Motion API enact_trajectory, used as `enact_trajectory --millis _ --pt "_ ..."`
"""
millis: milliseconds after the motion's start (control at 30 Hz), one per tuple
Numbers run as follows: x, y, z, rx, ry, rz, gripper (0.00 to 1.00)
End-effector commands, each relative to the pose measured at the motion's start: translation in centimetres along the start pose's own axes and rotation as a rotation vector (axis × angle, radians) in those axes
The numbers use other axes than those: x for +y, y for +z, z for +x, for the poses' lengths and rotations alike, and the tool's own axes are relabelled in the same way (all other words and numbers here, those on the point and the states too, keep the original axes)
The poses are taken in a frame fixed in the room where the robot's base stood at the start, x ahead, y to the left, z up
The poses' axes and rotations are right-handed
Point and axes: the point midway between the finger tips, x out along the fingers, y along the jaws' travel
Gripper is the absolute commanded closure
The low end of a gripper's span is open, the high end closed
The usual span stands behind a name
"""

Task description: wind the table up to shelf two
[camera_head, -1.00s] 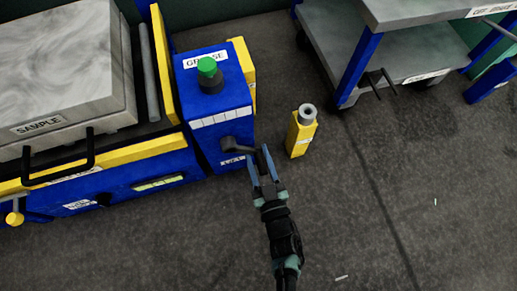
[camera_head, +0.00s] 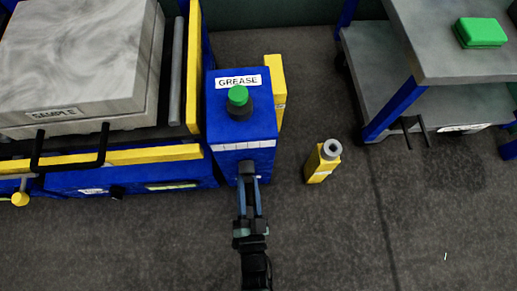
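The blue and yellow table (camera_head: 130,180) stands at the left and bears a grey block marked SAMPLE (camera_head: 80,55). A blue box (camera_head: 225,110) marked GREASE stands at its right end, with a green-capped knob (camera_head: 238,100) on top. A dark crank (camera_head: 246,168) is on the box's front face and now points roughly down towards me. My gripper (camera_head: 249,188) is at the crank's end, its two fingers on either side of the handle and seemingly closed on it. The fingers hide part of the crank. No shelf number is readable.
A yellow post (camera_head: 322,162) with a grey round top stands on the floor to the right of the box. A grey two-level cart (camera_head: 440,60) is at the upper right, with a green case (camera_head: 481,32) on top.

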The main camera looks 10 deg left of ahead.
Motion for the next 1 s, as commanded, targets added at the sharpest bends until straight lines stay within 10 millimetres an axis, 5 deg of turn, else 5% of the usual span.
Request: enact_trajectory --millis 500,1000 --pt "-5.2 1.5 -0.2 -0.005 -0.017 0.495 1.00" --pt "-9.7 0.5 -0.2 -0.004 -0.016 0.971 1.00"
